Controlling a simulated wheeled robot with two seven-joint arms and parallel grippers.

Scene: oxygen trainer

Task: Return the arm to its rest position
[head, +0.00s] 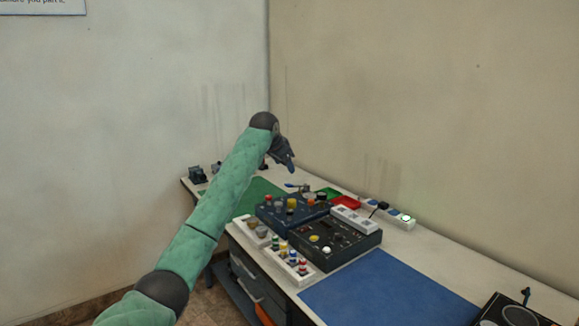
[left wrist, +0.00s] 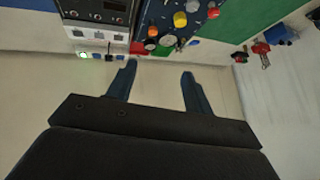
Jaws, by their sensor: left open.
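My left arm, in a green sleeve, reaches from the bottom left of the head view up to the middle. My left gripper (head: 288,161) hangs above the far part of the bench, clear of the things on it. In the left wrist view the left gripper (left wrist: 157,82) has its two blue fingers apart, with nothing between them. The blue panel with coloured knobs (head: 291,211) stands below it; this panel also shows at the top of the left wrist view (left wrist: 165,13). My right gripper is in neither view.
A black control box (head: 335,244), a white rack of coloured connectors (head: 288,262) and a white power strip (head: 398,217) stand on the bench. A blue mat (head: 390,292) lies bare at the front. A black device (head: 515,312) is at the right. Walls close off the back.

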